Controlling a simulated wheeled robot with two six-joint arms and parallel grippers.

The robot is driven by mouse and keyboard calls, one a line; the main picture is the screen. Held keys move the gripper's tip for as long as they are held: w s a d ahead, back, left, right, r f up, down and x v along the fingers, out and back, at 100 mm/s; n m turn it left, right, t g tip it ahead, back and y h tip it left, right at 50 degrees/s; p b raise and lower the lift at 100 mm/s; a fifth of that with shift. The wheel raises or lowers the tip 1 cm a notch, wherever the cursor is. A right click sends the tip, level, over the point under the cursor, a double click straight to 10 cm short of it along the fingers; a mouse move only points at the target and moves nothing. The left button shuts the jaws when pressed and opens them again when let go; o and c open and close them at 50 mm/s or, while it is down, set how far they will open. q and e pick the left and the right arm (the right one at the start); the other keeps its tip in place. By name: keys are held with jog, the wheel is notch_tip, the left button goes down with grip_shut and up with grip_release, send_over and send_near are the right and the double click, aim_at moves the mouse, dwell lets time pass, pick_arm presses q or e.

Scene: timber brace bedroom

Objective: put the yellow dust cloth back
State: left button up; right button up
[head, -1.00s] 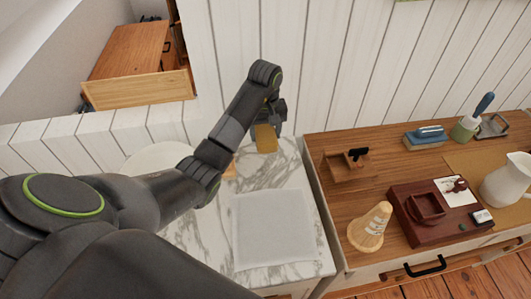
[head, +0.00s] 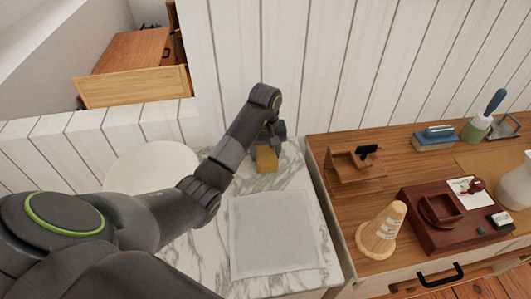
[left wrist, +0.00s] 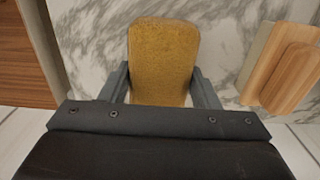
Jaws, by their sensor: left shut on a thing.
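The yellow dust cloth (head: 266,158) is a small mustard-yellow pad near the back of the marble top (head: 295,178). My left gripper (head: 270,143) is shut on it from the wall side. In the left wrist view the cloth (left wrist: 163,58) sits between the two dark fingers, with marble behind it. I cannot tell whether the cloth touches the marble. My right gripper is not in view.
A pale square mat (head: 276,232) lies in front of the cloth. A round white thing (head: 150,165) is left of my arm. A wooden cabinet top with a cone (head: 382,230) and other items stands at right.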

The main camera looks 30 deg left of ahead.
aim_at(265, 151)
pick_arm(q)
jog(key=shift+f, duration=0.1)
jog(key=o, duration=1)
jog(key=shift+c, duration=0.2)
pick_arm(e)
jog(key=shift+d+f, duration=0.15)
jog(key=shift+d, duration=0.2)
pick_arm(q)
jog(key=shift+r, duration=0.3)
notch_tip(265, 151, up, 2)
jog(key=shift+r+p, duration=0.25)
jog(key=shift+p, duration=0.2)
notch_tip(265, 151, up, 9)
jog(key=p, duration=0.9)
jog(key=shift+r, duration=0.15)
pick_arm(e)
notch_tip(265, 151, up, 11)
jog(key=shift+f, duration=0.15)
